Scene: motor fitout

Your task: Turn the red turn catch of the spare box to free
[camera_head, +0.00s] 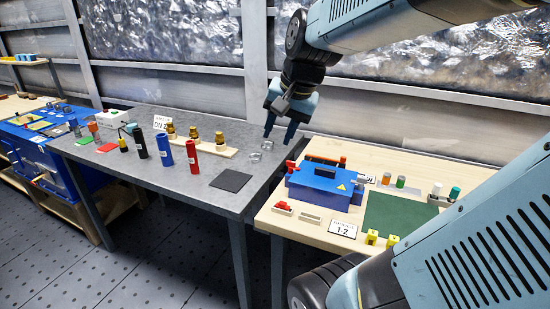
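A blue box (318,190) with a yellow warning triangle stands at the left of the wooden table; it looks like the spare box. My gripper (280,133) points down above and behind the box's left end, over the gap between the tables. Its two fingers are apart with nothing visible between them. It does not appear to touch the box.
An orange bar (325,160) lies behind the box. A green mat (398,215), a "12" sign (342,229) and small yellow blocks (372,237) are on the wooden table (285,226).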

